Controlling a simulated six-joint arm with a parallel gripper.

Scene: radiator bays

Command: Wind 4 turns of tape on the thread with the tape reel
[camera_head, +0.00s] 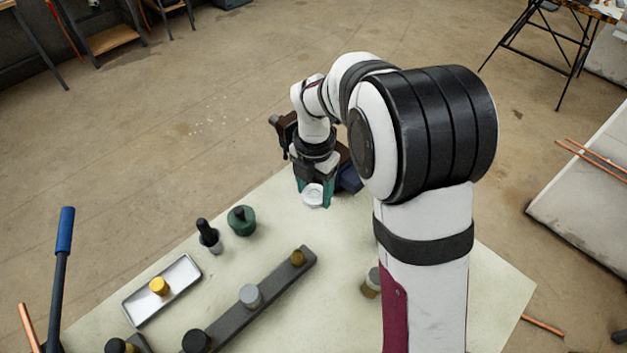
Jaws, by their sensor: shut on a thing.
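My gripper (313,193) is at the far edge of the pale bench, with teal fingers. It is shut on a small white round reel, the tape reel (312,195). The reel is beside a dark vise-like holder with a blue part (349,179), mostly behind my arm. I cannot make out the thread or any tape on it; my gripper and arm cover that spot. Whether the reel touches anything else cannot be told.
On the pale bench (290,225) stand a dark rail (225,325) with several fittings, a white tray (185,280) with a brass piece (159,286), a green round item (241,220) and a black-topped bottle (208,236). My arm hides the right part.

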